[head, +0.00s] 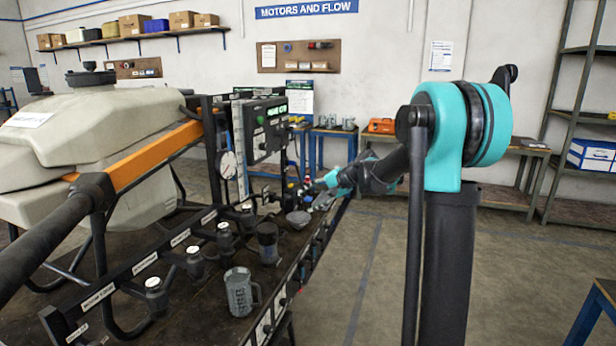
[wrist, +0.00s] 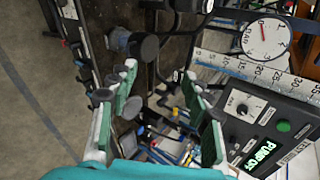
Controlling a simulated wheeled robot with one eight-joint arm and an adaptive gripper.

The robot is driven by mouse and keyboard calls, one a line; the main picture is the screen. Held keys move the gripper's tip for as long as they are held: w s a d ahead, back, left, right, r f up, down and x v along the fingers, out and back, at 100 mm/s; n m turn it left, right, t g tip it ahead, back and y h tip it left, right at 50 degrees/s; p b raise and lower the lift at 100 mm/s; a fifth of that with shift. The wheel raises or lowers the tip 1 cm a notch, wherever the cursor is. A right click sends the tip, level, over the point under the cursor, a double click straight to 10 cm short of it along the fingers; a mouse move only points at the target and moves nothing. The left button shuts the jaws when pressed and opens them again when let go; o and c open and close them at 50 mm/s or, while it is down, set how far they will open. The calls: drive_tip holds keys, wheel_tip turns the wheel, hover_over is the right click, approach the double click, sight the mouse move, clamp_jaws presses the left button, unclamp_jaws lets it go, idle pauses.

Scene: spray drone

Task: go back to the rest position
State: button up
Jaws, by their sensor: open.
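My gripper (head: 308,192) is at the far end of my teal and black arm, over the right edge of the dark workbench (head: 195,308), just right of the control box. In the wrist view my gripper (wrist: 160,98) has its two green-backed fingers spread apart. Nothing shows held between them. Blurred tools and parts show below and beyond the gap. In the head view the fingertips are small and partly lost against the bench clutter.
The control box (head: 264,130) with green display stands close left of the gripper; its gauge (wrist: 264,38) shows in the wrist view. Open floor (head: 385,280) lies right of the bench.

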drive_tip(key=s+d+f+n+h, duration=0.2)
drive_tip(key=s+d+f, duration=0.4)
drive_tip(key=s, duration=0.6)
drive_tip(key=s+d+f+n+h, duration=0.2)
drive_tip(key=s+d+f+h, duration=0.2)
drive_tip(key=s, duration=0.8)
drive_tip(key=s+d+f+n+h, duration=0.2)
drive_tip(key=s+d+f, duration=0.6)
drive_tip(key=s, duration=0.4)
drive_tip(key=shift+s+d+f+n+g+h, duration=0.15)
drive_tip(key=shift+s+f+n+g+h, duration=0.2)
drive_tip(key=shift+f+h, duration=0.3)
drive_tip(key=shift+w+r, duration=0.15)
drive_tip(key=shift+c, duration=0.6)
